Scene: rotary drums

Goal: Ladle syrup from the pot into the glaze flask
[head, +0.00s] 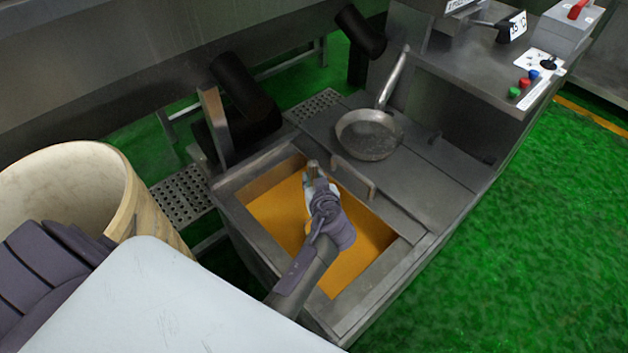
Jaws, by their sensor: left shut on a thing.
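A square steel vat (232,196) holds orange-yellow syrup (365,238), seen as a flat surface inside. My left gripper (314,178) is over the syrup opening and is shut on a small grey-brown rod-like thing (313,168) whose end sticks up between the fingers. The rest of that thing is hidden by the gripper, so I cannot tell what it is. A round metal pan-like ladle (369,136) rests on the steel top behind the vat, its long handle slanting up to the right. I cannot make out a flask. My right gripper is not in view.
A bent metal handle (357,180) stands at the vat's back edge. A large pale drum (150,215) is at the left. A control panel (535,75) with coloured buttons is at the back right. Green floor (540,220) is clear at the right.

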